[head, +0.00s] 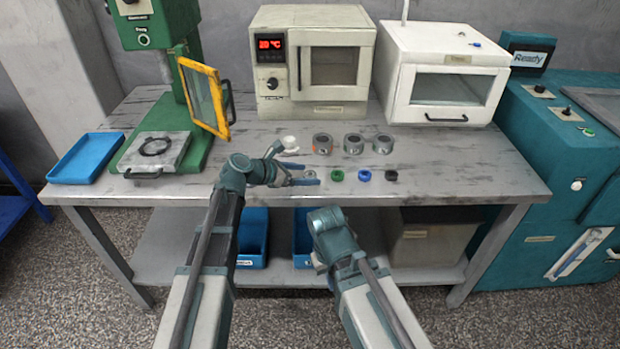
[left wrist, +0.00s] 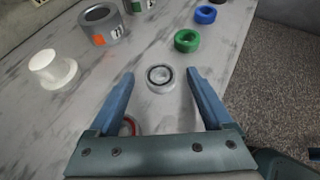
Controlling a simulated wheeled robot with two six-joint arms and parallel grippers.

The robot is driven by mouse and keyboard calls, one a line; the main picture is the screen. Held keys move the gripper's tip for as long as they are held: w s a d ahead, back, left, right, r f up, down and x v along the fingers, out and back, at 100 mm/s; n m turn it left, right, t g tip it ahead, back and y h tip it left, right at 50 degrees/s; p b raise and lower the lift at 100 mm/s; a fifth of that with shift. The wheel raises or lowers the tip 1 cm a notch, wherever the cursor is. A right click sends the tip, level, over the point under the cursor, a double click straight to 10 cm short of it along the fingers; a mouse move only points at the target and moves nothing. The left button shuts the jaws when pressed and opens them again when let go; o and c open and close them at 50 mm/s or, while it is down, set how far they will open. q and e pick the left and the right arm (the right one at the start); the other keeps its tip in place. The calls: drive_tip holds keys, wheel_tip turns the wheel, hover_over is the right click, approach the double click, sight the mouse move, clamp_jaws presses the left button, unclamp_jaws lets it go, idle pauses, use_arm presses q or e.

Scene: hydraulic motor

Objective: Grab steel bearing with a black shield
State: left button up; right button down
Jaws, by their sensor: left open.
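A steel bearing with a black shield ring (left wrist: 160,77) lies flat on the table in the left wrist view, and it also shows in the head view (head: 324,185). My left gripper (head: 312,174) is open and empty, low over the table, pointing right in the head view. In the left wrist view its blue fingers (left wrist: 165,78) stand on either side of the bearing, near the fingertips, with gaps on both sides. A second ring with a red band (left wrist: 130,126) lies nearer the palm, partly hidden by the gripper. My right arm hangs before the table edge; its fingers are hidden.
Green (head: 337,175), blue (head: 364,175) and black (head: 391,176) rings lie to the right in a row. Three grey cylinders (head: 353,143) and a white part (head: 289,143) stand behind. A green press (head: 190,90) stands left.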

use_arm(q)
clamp_jaws()
drive_tip(key=shift+r, duration=0.15)
idle(0.4)
